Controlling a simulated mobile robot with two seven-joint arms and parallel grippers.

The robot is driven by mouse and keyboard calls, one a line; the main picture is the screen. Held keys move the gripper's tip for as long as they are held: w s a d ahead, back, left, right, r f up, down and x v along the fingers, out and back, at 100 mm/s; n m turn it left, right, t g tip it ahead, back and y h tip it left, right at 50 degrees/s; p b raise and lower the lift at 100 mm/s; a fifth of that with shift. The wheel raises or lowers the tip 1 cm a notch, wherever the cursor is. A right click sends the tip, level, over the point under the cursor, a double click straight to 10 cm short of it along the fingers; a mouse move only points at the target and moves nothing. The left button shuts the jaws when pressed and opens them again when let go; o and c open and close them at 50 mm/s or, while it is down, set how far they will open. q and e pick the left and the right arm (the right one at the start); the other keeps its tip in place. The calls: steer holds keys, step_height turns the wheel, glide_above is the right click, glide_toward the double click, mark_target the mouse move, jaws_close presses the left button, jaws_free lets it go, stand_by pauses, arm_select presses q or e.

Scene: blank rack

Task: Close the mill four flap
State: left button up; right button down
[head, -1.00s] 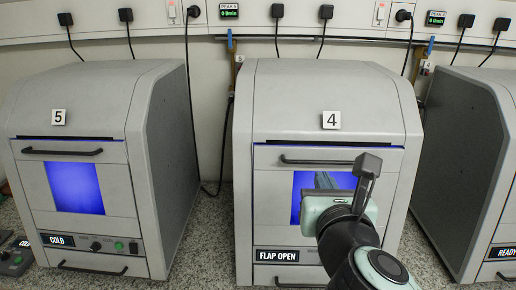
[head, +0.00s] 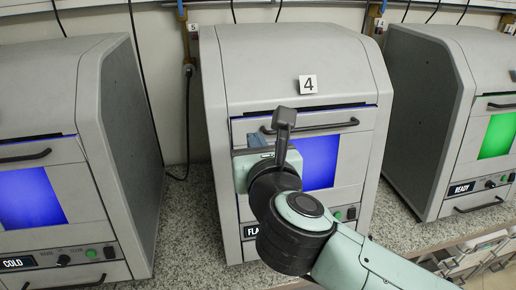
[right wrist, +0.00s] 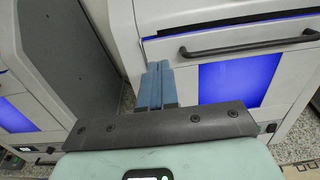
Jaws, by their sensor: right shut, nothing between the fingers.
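Mill four (head: 285,62) is a grey cabinet with a "4" label, in the middle of the head view. Its front flap (head: 343,145) has a dark bar handle (head: 325,126) and a blue-lit window (head: 318,160). A blue-lit gap runs along the flap's top edge. The display reads "FLA", the rest hidden by my arm. My right gripper (head: 258,139) is shut and empty in front of the flap's left part, near the handle's left end. In the right wrist view its blue fingers (right wrist: 156,72) lie together, left of the handle (right wrist: 250,42). Contact cannot be told. My left gripper is out of view.
A mill showing "COLD" (head: 35,90) stands to the left, and one showing "READY" (head: 432,95) with a green window stands to the right. A speckled counter (head: 185,215) carries them, with narrow gaps between. Cables hang on the wall behind.

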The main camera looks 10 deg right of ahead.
mark_target(248, 121)
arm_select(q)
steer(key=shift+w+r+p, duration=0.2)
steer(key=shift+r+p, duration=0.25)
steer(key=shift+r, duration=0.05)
arm_select(e)
steer(key=w, duration=0.2)
steer(key=w+f, duration=0.1)
steer(key=w, duration=0.5)
steer(key=shift+w+a+f, duration=0.15)
steer(key=shift+w+f, duration=0.05)
steer(key=w+p, duration=0.1)
steer(key=p, duration=0.2)
steer(key=shift+w+r+g, duration=0.15)
steer(key=shift+w+g, duration=0.25)
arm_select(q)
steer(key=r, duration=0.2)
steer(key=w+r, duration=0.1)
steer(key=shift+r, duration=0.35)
arm_select(e)
steer(key=shift+s, duration=0.1)
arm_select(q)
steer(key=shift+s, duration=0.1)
